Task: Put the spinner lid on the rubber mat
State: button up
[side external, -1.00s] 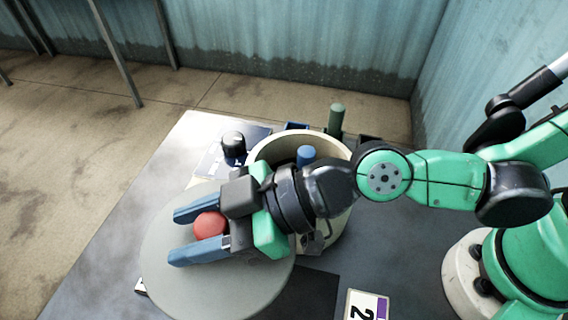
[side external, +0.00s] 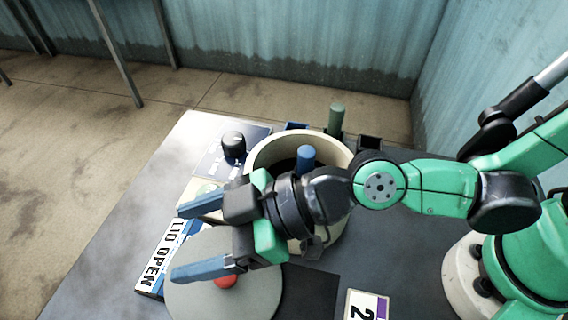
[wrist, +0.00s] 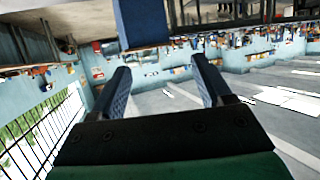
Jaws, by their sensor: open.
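The spinner lid (side external: 240,250), a grey disc with a red knob (side external: 225,281), lies below my gripper in the side external view. It overlaps the left part of the dark rubber mat (side external: 312,292); how much mat is under it is hidden. I cannot tell whether the lid lies flat. My gripper (side external: 181,243) is open and empty above the lid, its lower blue finger partly covering the knob. In the wrist view, both fingers of my gripper (wrist: 160,75) are spread with nothing between them. The lid does not show there.
The cream spinner bowl (side external: 258,150) stands open behind my wrist with a blue-capped tube (side external: 305,157) inside. A green tube (side external: 336,118) stands behind it. A black knob (side external: 233,145), a "LID OPEN" sign (side external: 160,262) and a "2" card (side external: 366,306) are nearby.

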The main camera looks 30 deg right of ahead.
jog(key=shift+r, duration=0.45)
jog(key=shift+v, duration=3.75)
jog(key=w+d+m+h, duration=0.2)
jog(key=d+m+h, duration=0.2)
jog(key=d, duration=0.4)
jog(key=w+d+f+m+t+h, duration=0.1)
jog(key=w+d+m+h, duration=0.2)
jog(key=d, duration=0.5)
jog(key=w+d+f+m+t+h, duration=0.1)
jog(key=w+d+m+h, duration=0.2)
jog(key=d, duration=0.6)
jog(key=m+h, duration=0.2)
jog(key=m, duration=0.1)
jog(key=shift+m+h, duration=0.3)
